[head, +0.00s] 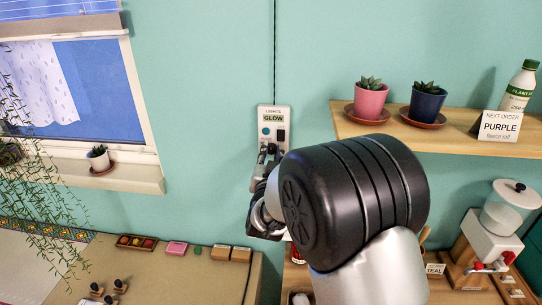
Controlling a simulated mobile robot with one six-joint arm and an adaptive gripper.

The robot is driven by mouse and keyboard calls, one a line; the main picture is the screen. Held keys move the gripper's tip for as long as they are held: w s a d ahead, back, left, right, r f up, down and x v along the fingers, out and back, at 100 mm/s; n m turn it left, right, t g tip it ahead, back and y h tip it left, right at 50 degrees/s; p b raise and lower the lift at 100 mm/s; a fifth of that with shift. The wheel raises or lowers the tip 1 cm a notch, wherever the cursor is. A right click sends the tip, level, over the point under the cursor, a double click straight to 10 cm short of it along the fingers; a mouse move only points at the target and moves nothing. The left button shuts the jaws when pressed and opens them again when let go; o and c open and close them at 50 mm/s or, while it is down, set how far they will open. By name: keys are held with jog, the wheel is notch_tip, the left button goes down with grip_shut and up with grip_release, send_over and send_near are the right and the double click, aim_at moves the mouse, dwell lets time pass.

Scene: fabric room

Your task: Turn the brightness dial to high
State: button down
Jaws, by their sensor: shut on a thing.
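The white lights panel (287,110) hangs on the teal wall, with a cable running up from it. Its small display reads GLOW, under the word LIGHTS. A round blue button and a dark switch show below the display. My gripper (268,152) is at the panel's lower part, its fingers closed around what appears to be the brightness dial. The dial itself is hidden by the fingers, so its setting cannot be read. My dark wrist and arm cover the area to the lower right of the panel.
A wooden shelf (440,142) at right holds two potted succulents, a bottle and a PURPLE order card. A window with a sill (100,175) is at left. Below are a worktable (200,285) with small items and a counter with a dispenser (490,235). Wall around the panel is clear.

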jog(key=shift+f+m+b, duration=0.15)
jog(key=shift+m+b, duration=0.15)
jog(key=shift+b, duration=0.35)
jog(key=m+b, duration=0.2)
jog(key=b, duration=0.1)
jog(key=shift+f+b, duration=0.15)
jog(key=shift+b, duration=0.25)
jog(key=m+b, duration=0.2)
jog(key=b, duration=0.2)
jog(key=shift+m, duration=0.4)
jog(key=m+b, duration=0.3)
jog(key=b, duration=0.1)
jog(key=shift+a+m+t, duration=0.1)
jog(key=shift+m+t, duration=0.2)
jog(key=shift+m, duration=0.1)
jog(key=m, duration=0.2)
jog(key=shift+r+m+h, duration=0.2)
jog(key=shift+m+h, duration=0.1)
jog(key=shift+m, duration=0.1)
jog(key=m, duration=0.4)
jog(key=shift+m, duration=0.4)
jog(key=m+h, duration=0.1)
jog(key=m, duration=0.2)
jog(key=shift+a+r+m, duration=0.1)
jog(key=shift+m, duration=2.3)
